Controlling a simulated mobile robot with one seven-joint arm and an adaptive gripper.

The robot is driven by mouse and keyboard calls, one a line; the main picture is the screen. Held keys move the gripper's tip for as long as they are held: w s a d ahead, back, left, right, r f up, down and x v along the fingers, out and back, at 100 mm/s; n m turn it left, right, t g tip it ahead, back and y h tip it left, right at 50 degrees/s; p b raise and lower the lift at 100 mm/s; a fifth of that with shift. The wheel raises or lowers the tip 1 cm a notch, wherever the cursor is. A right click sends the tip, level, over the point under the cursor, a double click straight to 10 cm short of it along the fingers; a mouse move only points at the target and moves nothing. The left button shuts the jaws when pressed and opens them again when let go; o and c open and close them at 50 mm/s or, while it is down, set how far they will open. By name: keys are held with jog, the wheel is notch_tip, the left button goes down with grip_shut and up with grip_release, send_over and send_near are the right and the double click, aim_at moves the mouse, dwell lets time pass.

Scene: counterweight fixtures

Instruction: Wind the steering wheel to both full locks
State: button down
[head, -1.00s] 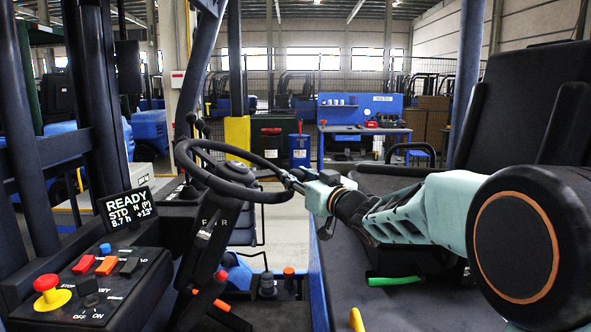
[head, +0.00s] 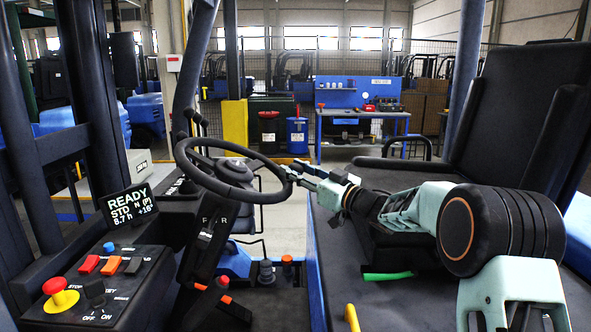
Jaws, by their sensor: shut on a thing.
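The black steering wheel (head: 234,172) sits tilted on its column in the left middle of the head view. My gripper (head: 290,173) is at the right side of the wheel's rim and is shut on it. My arm reaches in from the right, over the dark seat. The display (head: 128,204) left of the wheel reads READY, STD, N (P), 8.7 h and +16°. The fingertips are small in this view, and their exact contact with the rim is hard to make out.
A control panel (head: 88,290) with a red-and-yellow stop button (head: 58,294) and several switches lies at lower left. The black seat (head: 515,130) fills the right. Levers with orange tips stand below the wheel. A blue workbench (head: 362,112) is far behind.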

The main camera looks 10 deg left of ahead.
jog(key=c, duration=1.4)
grip_release()
jog(key=shift+c, duration=0.2)
jog(key=shift+s+d, duration=0.1)
jog(key=v, duration=1.2)
